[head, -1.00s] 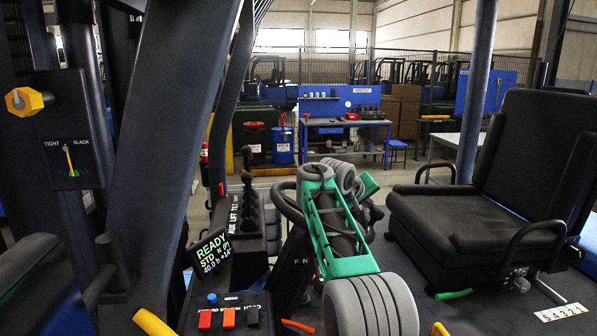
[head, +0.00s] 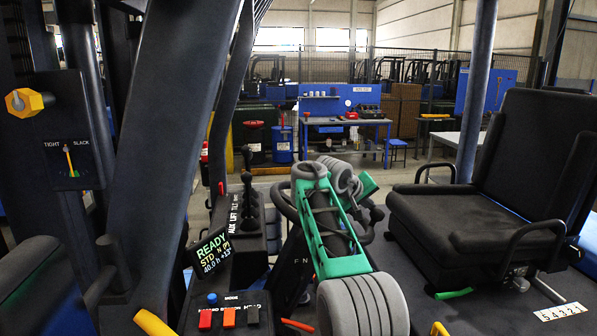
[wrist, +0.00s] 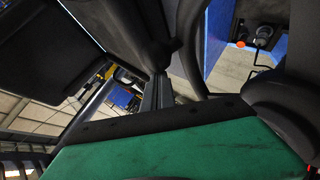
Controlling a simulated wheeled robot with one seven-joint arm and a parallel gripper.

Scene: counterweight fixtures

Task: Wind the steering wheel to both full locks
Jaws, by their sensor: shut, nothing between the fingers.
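The steering wheel's dark rim (head: 284,202) shows in the head view, left of and behind my green-and-grey arm, which hides most of it. My gripper (wrist: 157,95) is shut with nothing between its fingers; in the wrist view its narrow grey fingers reach toward a dark curved band (wrist: 190,50), which looks like part of the wheel. I cannot tell whether they touch it. In the head view the gripper end is mostly hidden behind my arm. The display (head: 213,252) left of the wheel reads READY, STD, N (P), 40.0 h and about +13°.
Levers (head: 248,205) stand on the console left of the wheel, with red, orange and black switches (head: 229,317) below. The black seat (head: 455,215) with armrests is at right. A thick dark pillar (head: 180,150) stands at left. A workbench (head: 345,122) is far behind.

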